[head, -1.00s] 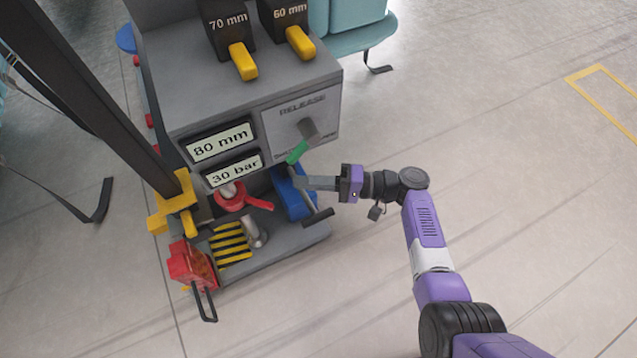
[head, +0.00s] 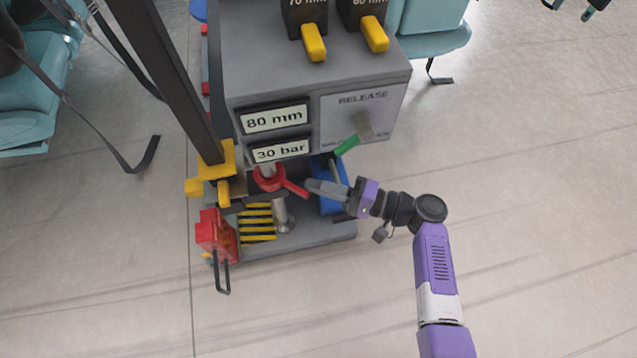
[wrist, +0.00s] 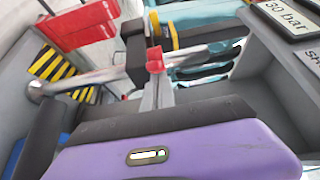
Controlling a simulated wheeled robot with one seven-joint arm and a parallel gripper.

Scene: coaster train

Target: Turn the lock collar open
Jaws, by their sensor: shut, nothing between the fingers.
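The lock collar looks to be the red ring (head: 268,180) around a metal rod under the console. Its red handle (head: 296,189) points right and slightly down. My gripper (head: 309,186) is shut and empty, with its tip right beside the handle's end. In the wrist view the red handle end (wrist: 155,60) shows just ahead of the closed fingers (wrist: 157,92). I cannot tell whether they touch. The ring's far side is hidden.
The grey console (head: 305,75) overhangs the collar, with 80 mm and 30 bar displays. A green-tipped release lever (head: 346,146) hangs above my gripper. A blue part (head: 328,172) stands behind it. A red box (head: 216,236) and a dark post (head: 165,70) are left; floor right is clear.

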